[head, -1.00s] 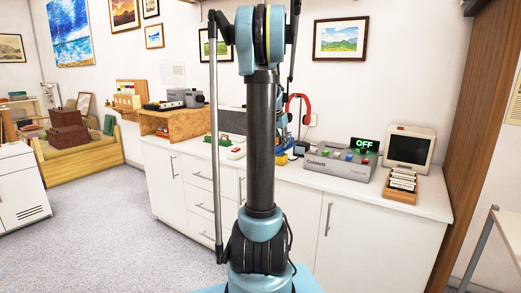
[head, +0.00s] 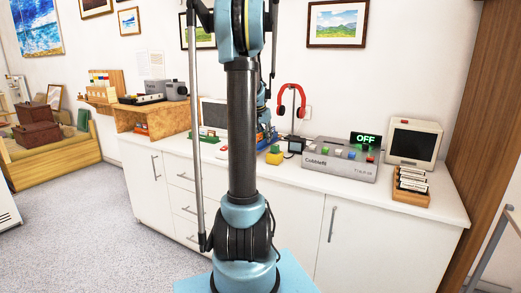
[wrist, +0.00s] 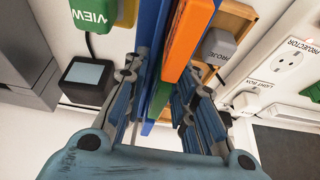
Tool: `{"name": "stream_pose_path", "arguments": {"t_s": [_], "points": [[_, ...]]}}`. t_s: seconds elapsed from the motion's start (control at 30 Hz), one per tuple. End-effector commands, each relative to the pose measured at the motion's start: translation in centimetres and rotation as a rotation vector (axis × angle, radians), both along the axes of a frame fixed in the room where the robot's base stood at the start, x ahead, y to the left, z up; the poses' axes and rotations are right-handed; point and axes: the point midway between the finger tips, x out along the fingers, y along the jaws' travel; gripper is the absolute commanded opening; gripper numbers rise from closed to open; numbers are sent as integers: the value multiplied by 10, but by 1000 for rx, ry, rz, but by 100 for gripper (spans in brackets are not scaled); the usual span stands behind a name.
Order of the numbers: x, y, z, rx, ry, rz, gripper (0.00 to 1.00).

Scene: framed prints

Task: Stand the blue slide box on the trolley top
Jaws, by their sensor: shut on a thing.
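In the wrist view a long blue piece (wrist: 151,25), which looks like the blue slide box, lies between the fingers of my gripper (wrist: 160,100). An orange piece (wrist: 188,38) and a green piece (wrist: 161,97) lie right beside it; I cannot tell whether they are separate boxes. The gripper is shut on the blue piece. In the head view my arm hides most of the gripper, near the counter's back. A white edge on metal legs (head: 490,245) at the far right may be the trolley; its top is mostly out of view.
The white counter (head: 440,205) holds a grey console (head: 340,172), a small monitor (head: 413,142), a wooden rack (head: 410,196) and red headphones (head: 291,100) on a stand. Floor (head: 85,225) is clear at left.

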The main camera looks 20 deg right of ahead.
Motion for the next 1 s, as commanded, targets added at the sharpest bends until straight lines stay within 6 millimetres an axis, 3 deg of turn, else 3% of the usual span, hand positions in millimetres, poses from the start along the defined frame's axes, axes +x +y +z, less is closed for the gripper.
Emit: {"name": "stream_pose_path", "arguments": {"t_s": [0.1, 0.37, 0.63, 0.97, 1.0], "points": [[2, 3, -16, 0, 0, 4, 0], [3, 6, -32, 0, 0, 8, 0], [3, 6, -64, 0, -1, 9, 0], [2, 7, -68, 0, 0, 9, 0], [2, 7, -69, 0, 0, 9, 27]]}}
